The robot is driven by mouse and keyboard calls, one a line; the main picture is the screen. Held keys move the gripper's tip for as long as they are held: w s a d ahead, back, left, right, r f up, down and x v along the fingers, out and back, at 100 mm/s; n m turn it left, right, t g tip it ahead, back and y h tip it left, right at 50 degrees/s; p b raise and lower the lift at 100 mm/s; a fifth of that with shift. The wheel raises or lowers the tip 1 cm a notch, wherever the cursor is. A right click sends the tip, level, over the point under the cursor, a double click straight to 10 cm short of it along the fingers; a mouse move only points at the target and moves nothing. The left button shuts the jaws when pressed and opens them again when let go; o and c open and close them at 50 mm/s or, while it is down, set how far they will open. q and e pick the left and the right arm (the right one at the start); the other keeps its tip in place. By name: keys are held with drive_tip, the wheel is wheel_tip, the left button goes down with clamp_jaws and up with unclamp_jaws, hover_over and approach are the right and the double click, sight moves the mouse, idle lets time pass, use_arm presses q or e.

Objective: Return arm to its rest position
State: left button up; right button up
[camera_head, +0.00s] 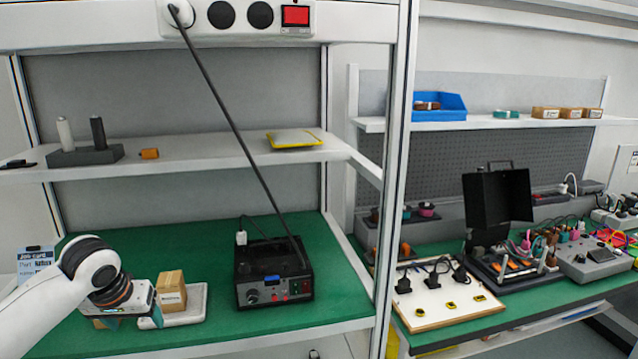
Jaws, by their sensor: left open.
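My left arm comes in from the lower left, white with dark and orange rings at the wrist. Its gripper (122,322) is low over the green bench, left of a cardboard box (171,291). The gripper is open; its fingers are largely hidden by the wrist, and something tan shows beneath it. The box stands on a pale grey tray (196,312). The gripper's right side is close to the tray's edge; I cannot tell if they touch. My right gripper is not in view.
A black power unit (273,272) with a cable running up stands mid-bench. A shelf (210,160) spans above, and a post (392,190) divides the benches. The right bench holds a white board (440,305) with plugs and an open black case (497,203). Green bench (215,250) is clear behind the box.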

use_arm(q)
drive_tip(key=s+d+f+m+h, duration=0.1)
drive_tip(key=s+d+f+m, duration=0.2)
drive_tip(key=s+d+f, duration=0.45)
drive_tip(key=s+d+f+m+h, duration=0.2)
drive_tip(key=s+d+f, duration=0.2)
drive_tip(key=d+f, duration=0.55)
drive_tip(key=s+a+f+n+y, duration=0.1)
drive_tip(key=s+a+f, duration=0.1)
drive_tip(key=s, duration=0.7)
drive_tip(key=s+a+f+y, duration=0.1)
drive_tip(key=s+f, duration=0.1)
drive_tip(key=s, duration=0.8)
wheel_tip(320, 180, down, 26)
drive_tip(key=g, duration=0.2)
drive_tip(key=s+a+f+g, duration=0.1)
drive_tip(key=s+a+f, duration=0.2)
drive_tip(key=s+f, duration=1.3)
drive_tip(key=shift+s+f, duration=0.2)
drive_tip(key=shift+s, duration=0.45)
